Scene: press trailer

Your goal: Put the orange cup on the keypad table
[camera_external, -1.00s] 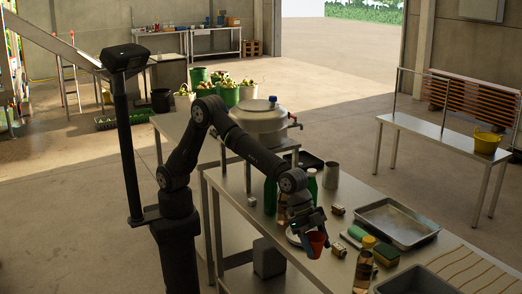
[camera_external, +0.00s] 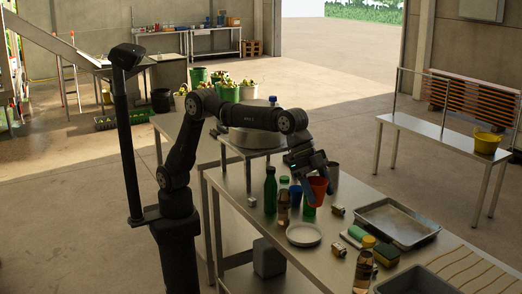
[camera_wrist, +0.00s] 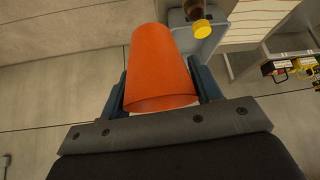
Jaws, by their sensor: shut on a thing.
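The orange cup (camera_external: 319,189) is held in my gripper (camera_external: 314,188), raised above the long steel table (camera_external: 235,192). It also shows large in the wrist view (camera_wrist: 161,70), between the two blue-grey fingers, which are shut on it. A blue cup (camera_external: 296,196) and green bottles (camera_external: 270,190) stand on the table just left of and below the held cup. No keypad can be made out, so I cannot tell which table is the keypad table.
A white plate (camera_external: 304,235), a brown bottle (camera_external: 282,208), a metal tray (camera_external: 397,222), sponges (camera_external: 386,254) and a yellow-capped bottle (camera_external: 364,263) are on the steel table. Behind stands a large lidded pot (camera_external: 255,136). A separate bench (camera_external: 440,133) at right bears a yellow bucket (camera_external: 487,142) and free room.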

